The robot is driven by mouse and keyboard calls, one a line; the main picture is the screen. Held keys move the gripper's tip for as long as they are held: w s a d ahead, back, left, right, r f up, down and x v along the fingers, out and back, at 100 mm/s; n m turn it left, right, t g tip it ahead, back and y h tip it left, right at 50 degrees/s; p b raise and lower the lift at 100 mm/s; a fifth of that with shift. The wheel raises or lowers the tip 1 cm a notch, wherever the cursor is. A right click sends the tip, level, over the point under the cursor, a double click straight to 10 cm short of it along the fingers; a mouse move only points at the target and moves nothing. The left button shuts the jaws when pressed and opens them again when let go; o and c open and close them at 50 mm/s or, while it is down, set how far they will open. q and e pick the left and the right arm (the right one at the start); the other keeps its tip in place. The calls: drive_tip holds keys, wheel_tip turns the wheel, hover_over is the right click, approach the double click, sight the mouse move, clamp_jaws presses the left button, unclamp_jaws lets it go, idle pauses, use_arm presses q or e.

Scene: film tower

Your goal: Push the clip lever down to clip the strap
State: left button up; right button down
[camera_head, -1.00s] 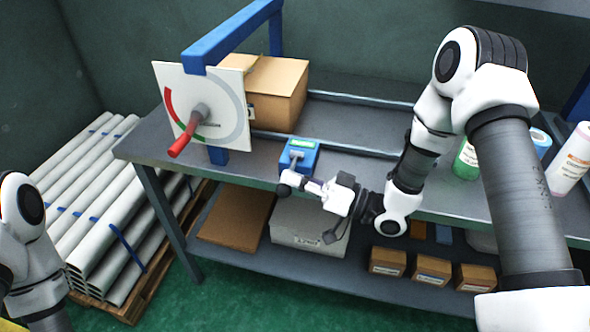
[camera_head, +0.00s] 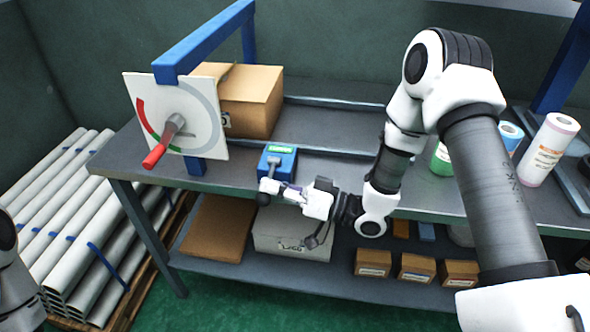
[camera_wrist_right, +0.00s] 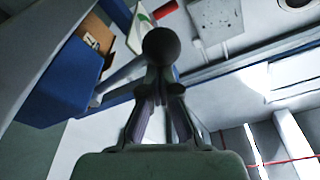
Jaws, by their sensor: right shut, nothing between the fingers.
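The blue clip unit (camera_head: 279,158) with a green label stands at the front of the bench. Its grey lever (camera_head: 274,169) slants toward the front edge. In the right wrist view, the grey lever rod (camera_wrist_right: 124,76) leads from the blue housing (camera_wrist_right: 66,82) to a dark ball knob (camera_wrist_right: 162,46). My right gripper (camera_head: 277,189) is shut and empty, right at the lever's end; it also shows in the wrist view (camera_wrist_right: 163,94). The knob is just beyond its fingertips, and I cannot tell whether they touch. No strap can be made out clearly. My left gripper is out of view.
A dial board (camera_head: 205,147) with a red-tipped handle (camera_head: 155,156) stands left of the unit, under a blue frame (camera_head: 205,42). A cardboard box (camera_head: 257,105) is behind. White tubes (camera_head: 62,190) are stacked at the left.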

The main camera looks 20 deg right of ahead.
wheel_tip(320, 180, up, 4)
drive_tip(key=w+p, duration=0.2)
drive_tip(key=f+v, duration=0.1)
drive_tip(key=v, duration=0.9)
drive_tip(key=shift+s+d+b, duration=0.15)
drive_tip(key=shift+d+b, duration=0.05)
drive_tip(key=shift+b, duration=0.2)
drive_tip(key=shift+f, duration=0.1)
drive_tip(key=s+a+f+m+g+h+p, duration=0.1)
drive_tip(key=s+a+f+g+h, duration=0.3)
drive_tip(key=f, duration=0.6)
drive_tip(key=s+a+f+m+g+h, duration=0.15)
drive_tip(key=s+a+f, duration=0.3)
drive_tip(key=f, duration=0.55)
drive_tip(key=s+d+f+m+g+h, duration=0.1)
drive_tip(key=s+d+f+g+h, duration=0.2)
drive_tip(key=s, duration=0.4)
drive_tip(key=s+d+f+m+g+h, duration=0.1)
drive_tip(key=s+d+f+g+h, duration=0.3)
drive_tip(key=s+d+f+h, duration=0.1)
drive_tip(key=shift+s+d+h, duration=0.7)
drive_tip(key=shift+s+h, duration=0.15)
drive_tip(key=shift+s, duration=0.1)
